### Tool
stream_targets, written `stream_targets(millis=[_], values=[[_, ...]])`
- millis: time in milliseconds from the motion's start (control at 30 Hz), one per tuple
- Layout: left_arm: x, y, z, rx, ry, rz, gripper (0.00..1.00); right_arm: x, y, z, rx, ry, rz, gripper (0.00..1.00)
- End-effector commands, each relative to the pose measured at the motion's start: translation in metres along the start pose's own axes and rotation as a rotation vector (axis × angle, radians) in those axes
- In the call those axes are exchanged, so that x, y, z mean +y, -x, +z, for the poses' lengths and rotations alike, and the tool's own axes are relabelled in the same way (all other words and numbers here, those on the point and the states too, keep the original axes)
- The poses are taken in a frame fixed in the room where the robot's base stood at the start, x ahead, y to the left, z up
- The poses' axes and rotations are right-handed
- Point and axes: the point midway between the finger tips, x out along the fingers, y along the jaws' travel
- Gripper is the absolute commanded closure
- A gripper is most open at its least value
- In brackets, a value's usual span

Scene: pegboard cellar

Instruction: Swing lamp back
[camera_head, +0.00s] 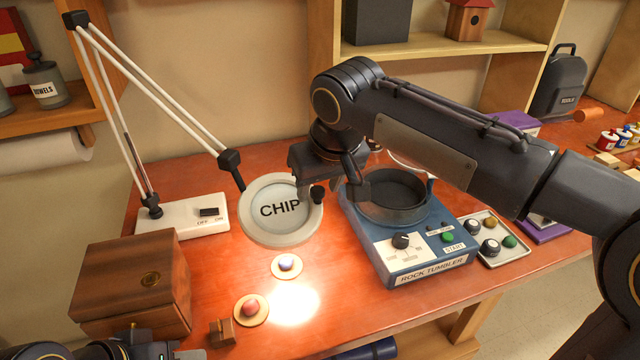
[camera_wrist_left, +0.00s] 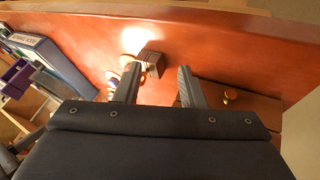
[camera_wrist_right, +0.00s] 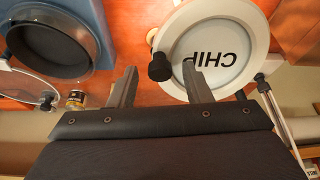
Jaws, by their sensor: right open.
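The lamp has a white jointed arm (camera_head: 160,92), a switch base (camera_head: 170,217) and a round white head (camera_head: 250,228) with a lens showing the word CHIP. The head hangs over the table, left of the rock tumbler. A black knob (camera_wrist_right: 160,68) sits on the head's rim. My right gripper (camera_head: 330,188) is open and empty at the rim's right side. In the right wrist view the knob is ahead, between the fingertips (camera_wrist_right: 160,84), with no clear contact. My left gripper (camera_wrist_left: 158,76) is open and empty, low at the front left; a small wooden block shows beyond its fingers.
The blue rock tumbler (camera_head: 430,268) stands right of the lamp head. A wooden box (camera_head: 130,285) is at the left. Two stones on round coasters (camera_head: 252,310) (camera_head: 287,266) and a small wooden block (camera_head: 222,332) lie in front, by a bright light spot. A tray of knobs (camera_head: 495,240) is at the right.

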Motion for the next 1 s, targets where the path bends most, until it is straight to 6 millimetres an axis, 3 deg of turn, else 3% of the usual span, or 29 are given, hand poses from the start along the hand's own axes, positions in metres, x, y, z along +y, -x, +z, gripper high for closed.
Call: stream_targets(millis=[167, 500, 800, 1000], values=[[0.000, 0.000, 0.000, 0.000, 0.000, 0.000, 0.64, 0.000, 0.000, 0.000, 0.000, 0.000, 0.000, 0.55], [0.000, 0.000, 0.000, 0.000, 0.000, 0.000, 0.64, 0.000, 0.000, 0.000, 0.000, 0.000, 0.000, 1.00], [0.001, 0.003, -0.002, 0.000, 0.000, 0.000, 0.64, 0.003, 0.001, -0.003, -0.001, 0.007, -0.002, 1.00], [0.009, 0.020, -0.010, 0.000, 0.000, 0.000, 0.64, 0.023, -0.003, -0.020, -0.004, 0.055, -0.022, 1.00]])
